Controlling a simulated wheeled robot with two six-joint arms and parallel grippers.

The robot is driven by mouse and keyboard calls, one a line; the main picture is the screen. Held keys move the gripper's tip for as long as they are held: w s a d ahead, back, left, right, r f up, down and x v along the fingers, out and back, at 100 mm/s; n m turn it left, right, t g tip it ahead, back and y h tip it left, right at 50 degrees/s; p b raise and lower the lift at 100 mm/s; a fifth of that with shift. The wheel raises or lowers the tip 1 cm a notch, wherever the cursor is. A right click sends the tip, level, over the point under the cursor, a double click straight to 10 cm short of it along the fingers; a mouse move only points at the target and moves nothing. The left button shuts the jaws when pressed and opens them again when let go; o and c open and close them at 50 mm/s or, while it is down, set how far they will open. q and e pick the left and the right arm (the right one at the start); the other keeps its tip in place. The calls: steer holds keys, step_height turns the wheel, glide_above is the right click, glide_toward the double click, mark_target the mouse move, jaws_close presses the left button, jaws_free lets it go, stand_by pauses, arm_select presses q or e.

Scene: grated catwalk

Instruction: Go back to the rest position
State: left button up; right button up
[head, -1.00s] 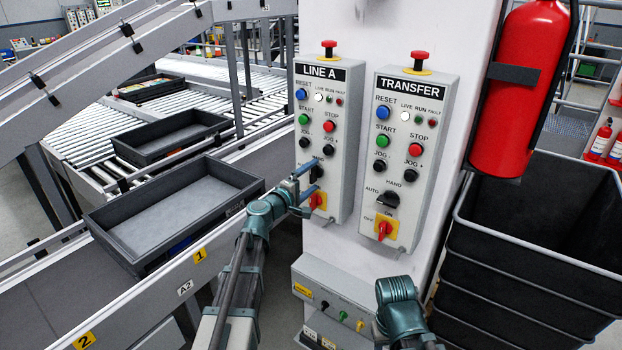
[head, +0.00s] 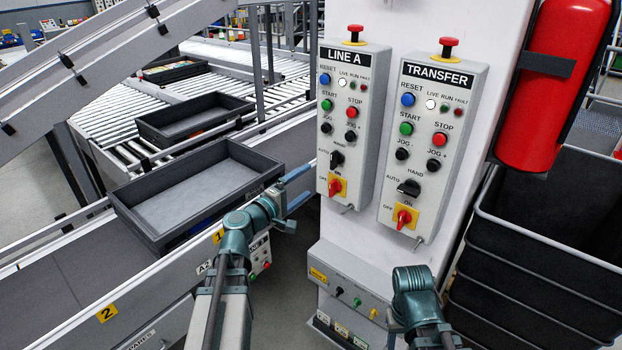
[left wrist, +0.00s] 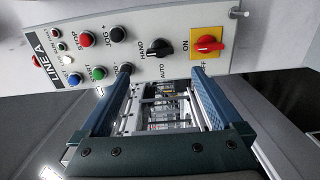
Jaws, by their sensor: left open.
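My left gripper (head: 302,187) is open and empty in the head view, just left of the LINE A panel (head: 351,130). In the left wrist view its two blue fingers (left wrist: 155,95) stand apart with nothing between them, and the LINE A panel (left wrist: 120,50) lies beyond. The panel's black selector (head: 337,159) and red switch on a yellow plate (head: 336,186) are in plain view. My right arm (head: 413,290) shows at the lower right of the head view; its gripper is not visible.
The TRANSFER panel (head: 432,150) is on the same white column (head: 385,265). A red extinguisher (head: 553,85) and black bin (head: 545,255) are at the right. A grey tray (head: 205,185) sits on the conveyor at left. A low box (head: 345,290) juts from the column.

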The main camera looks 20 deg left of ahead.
arm_select(q)
steer(key=shift+s+a, duration=0.1)
steer(key=shift+s, duration=0.1)
stand_by(0.3)
steer(key=s+d+f+m+g+h, duration=0.1)
steer(key=s+d+f+m+g, duration=0.2)
steer(key=d+f+m+g, duration=0.3)
steer(key=s+d+f+m+g, duration=0.3)
steer(key=d+f, duration=0.4)
steer(key=s+a+f+m+g+y, duration=0.3)
steer(key=s+f+m+g+y, duration=0.3)
steer(key=s+f, duration=0.4)
steer(key=s+d+r+m+g+y+p, duration=0.2)
steer(key=s+d, duration=0.5)
steer(key=d, duration=0.4)
step_height(320, 180, up, 2)
steer(key=shift+r+m+y+p, duration=0.2)
steer(key=shift+m+y+p, duration=0.1)
steer(key=shift+p, duration=0.35)
